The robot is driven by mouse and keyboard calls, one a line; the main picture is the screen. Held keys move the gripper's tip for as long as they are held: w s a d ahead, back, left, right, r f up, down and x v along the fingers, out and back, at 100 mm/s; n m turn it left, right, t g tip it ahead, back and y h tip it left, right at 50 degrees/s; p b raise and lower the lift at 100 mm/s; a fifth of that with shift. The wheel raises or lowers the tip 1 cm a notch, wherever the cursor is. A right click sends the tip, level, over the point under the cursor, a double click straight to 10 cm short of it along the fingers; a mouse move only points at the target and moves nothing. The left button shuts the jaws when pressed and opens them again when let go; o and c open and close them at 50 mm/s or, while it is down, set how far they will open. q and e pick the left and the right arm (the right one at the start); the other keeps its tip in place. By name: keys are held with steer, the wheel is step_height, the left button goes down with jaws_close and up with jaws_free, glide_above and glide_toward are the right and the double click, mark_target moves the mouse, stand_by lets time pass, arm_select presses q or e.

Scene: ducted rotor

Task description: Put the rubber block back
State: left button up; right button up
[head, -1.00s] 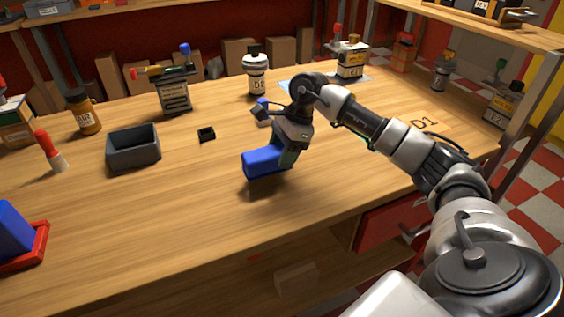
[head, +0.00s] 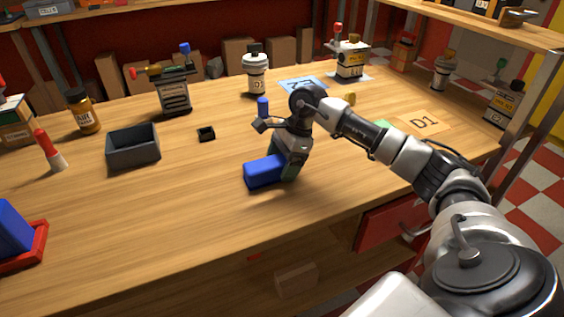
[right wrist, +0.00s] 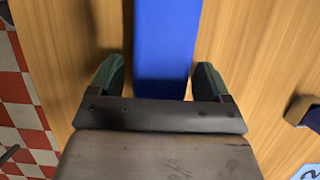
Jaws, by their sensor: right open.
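A plain blue block (head: 264,172), which I take for the rubber block, lies on the wooden table near its front edge. It also fills the top middle of the right wrist view (right wrist: 166,45). My right gripper (head: 288,168) is low at the block's right end. In the right wrist view the open fingers (right wrist: 157,80) stand on either side of the block, with a gap clearest on the left. The fingertips are partly hidden in the head view. My left gripper is not in view.
A red tray (head: 38,250) with a larger blue piece (head: 12,230) stands at the left edge. The table left of the block is clear.

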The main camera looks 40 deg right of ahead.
steer(key=shift+r, duration=0.15)
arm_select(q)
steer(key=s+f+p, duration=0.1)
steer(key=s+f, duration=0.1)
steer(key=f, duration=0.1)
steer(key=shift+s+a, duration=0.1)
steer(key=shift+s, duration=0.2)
arm_select(e)
steer(key=v, duration=1.2)
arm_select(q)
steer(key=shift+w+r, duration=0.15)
